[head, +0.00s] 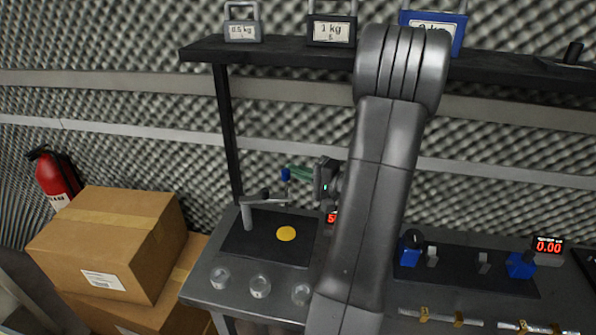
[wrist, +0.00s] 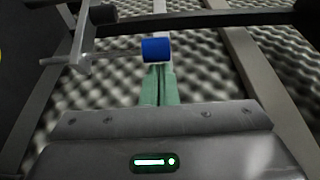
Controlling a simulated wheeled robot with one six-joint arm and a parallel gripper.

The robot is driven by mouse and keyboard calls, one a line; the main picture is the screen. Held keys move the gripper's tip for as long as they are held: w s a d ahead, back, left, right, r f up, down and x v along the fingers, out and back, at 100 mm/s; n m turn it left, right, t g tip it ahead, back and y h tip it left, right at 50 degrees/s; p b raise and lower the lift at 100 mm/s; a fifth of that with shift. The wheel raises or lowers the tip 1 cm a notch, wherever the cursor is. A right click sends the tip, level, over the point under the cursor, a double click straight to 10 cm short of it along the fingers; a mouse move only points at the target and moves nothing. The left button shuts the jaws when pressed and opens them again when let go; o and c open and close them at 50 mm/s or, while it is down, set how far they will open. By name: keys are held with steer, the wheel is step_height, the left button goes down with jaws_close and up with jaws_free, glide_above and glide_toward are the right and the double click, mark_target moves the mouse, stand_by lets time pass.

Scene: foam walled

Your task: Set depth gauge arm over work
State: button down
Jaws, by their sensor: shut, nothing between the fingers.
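The depth gauge arm (head: 264,197) is a grey bar reaching right from an upright post on a dark base plate (head: 240,243), with a blue knob (head: 286,174) at its free end. The yellow round work (head: 286,233) lies flat on the plate, in front of the arm's end in the head view. My gripper (head: 292,170) has green fingers, shut and empty, with their tips at the blue knob.
Several clear glass pieces (head: 260,286) stand along the bench front. A red display is partly hidden by my arm. Right is a second fixture with blue parts (head: 521,265). A shelf (head: 290,50) with weights spans above. Cardboard boxes (head: 110,240) stand left.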

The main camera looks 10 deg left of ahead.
mark_target(288, 177)
steer(key=shift+s+d+m+t+h+b, duration=0.2)
steer(key=shift+s+m+t+h+b, duration=0.35)
steer(key=shift+s+t+b, duration=0.75)
steer(key=shift+s+d+m+t+h+b, duration=0.3)
steer(key=shift+s+m+b, duration=0.5)
steer(key=shift+b, duration=1)
steer(key=shift+a, duration=0.1)
